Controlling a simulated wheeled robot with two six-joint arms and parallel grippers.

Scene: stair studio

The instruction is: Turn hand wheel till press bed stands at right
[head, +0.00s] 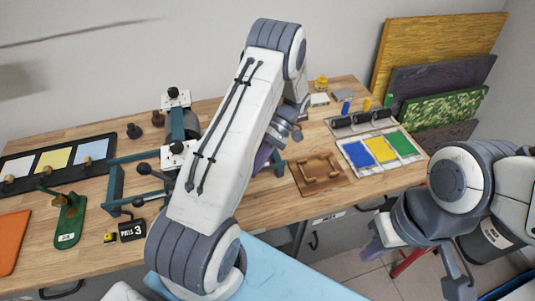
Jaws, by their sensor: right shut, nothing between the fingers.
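The press (176,122) has teal rails, dark upright posts and white top blocks with black knobs. Its left rail end (116,187) looks bare, with wood showing between the rails. The hand wheel (143,169) shows as dark rods with black ball ends at the press's front left. My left arm crosses in front and hides the hub. The press bed cannot be made out; the rails' middle is hidden behind that arm. My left gripper (262,158) is mostly hidden behind the arm, near the right rail end. My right gripper (371,250) is shut and empty, off the bench's front edge.
A wooden tray (320,173) and a colour palette (381,151) lie right of the press. Left are a tray of coloured squares (52,160), a green stand (69,221) and a "PULLS 3" sign (132,230). Boards (440,45) lean at the back right.

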